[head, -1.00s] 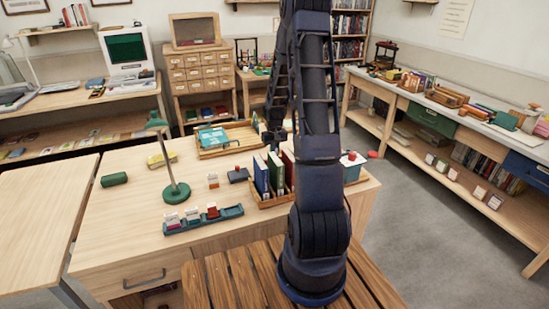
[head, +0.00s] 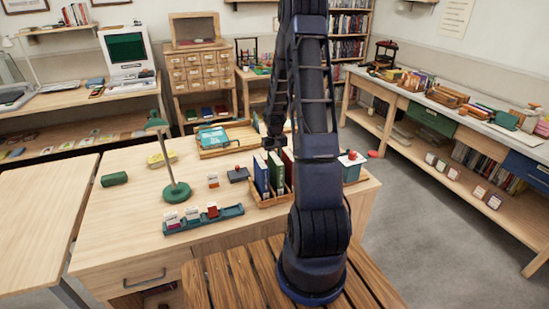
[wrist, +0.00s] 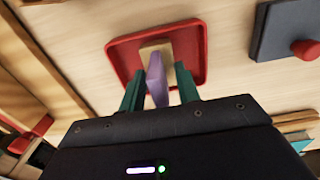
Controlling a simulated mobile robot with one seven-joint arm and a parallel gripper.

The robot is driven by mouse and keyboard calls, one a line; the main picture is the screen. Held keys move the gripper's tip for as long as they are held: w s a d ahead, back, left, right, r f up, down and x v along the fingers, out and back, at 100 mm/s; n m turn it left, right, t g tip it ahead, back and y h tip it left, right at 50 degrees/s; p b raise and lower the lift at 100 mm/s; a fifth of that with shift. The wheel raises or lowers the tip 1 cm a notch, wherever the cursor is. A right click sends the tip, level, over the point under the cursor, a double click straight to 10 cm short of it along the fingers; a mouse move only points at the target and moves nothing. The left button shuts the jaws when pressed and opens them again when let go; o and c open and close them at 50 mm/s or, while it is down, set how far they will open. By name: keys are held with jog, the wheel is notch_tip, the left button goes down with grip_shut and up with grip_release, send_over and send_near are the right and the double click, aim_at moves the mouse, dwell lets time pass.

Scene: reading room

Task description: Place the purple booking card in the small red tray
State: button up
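The small red tray (wrist: 197,37) lies on the pale wooden desk, in front of my gripper in the wrist view. The purple booking card (wrist: 156,80), with a cream part (wrist: 183,78) beside it, is within the tray's outline. My gripper (wrist: 160,90) has its green fingers on either side of the purple card, with narrow gaps showing, so it looks open. Whether the card rests on the tray floor is hard to tell. In the head view my gripper (head: 272,146) is above the desk behind the upright books; the tray and card are hidden there.
A dark block with a red knob (wrist: 287,45) lies right of the tray. A wooden book rack (head: 268,202) with upright books stands in front of my gripper. A green lamp (head: 176,192) and a teal card holder (head: 203,222) stand further left.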

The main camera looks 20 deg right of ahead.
notch_tip(320, 180, up, 13)
jog(key=shift+f, duration=0.15)
jog(key=s+a+r+t, duration=0.1)
jog(key=s+a+r, duration=0.3)
jog(key=s+r, duration=0.45)
jog(key=s+a+r+t, duration=0.1)
jog(key=s+a+r, duration=0.2)
jog(key=s+r, duration=0.55)
jog(key=s+a+r+t, duration=0.1)
jog(key=s+a+r, duration=0.1)
jog(key=s, duration=0.6)
jog(key=s+a+r+t, duration=0.1)
jog(key=s+r, duration=0.3)
jog(key=s, duration=0.4)
jog(key=shift+s+a+t, duration=0.3)
jog(key=shift+a, duration=0.25)
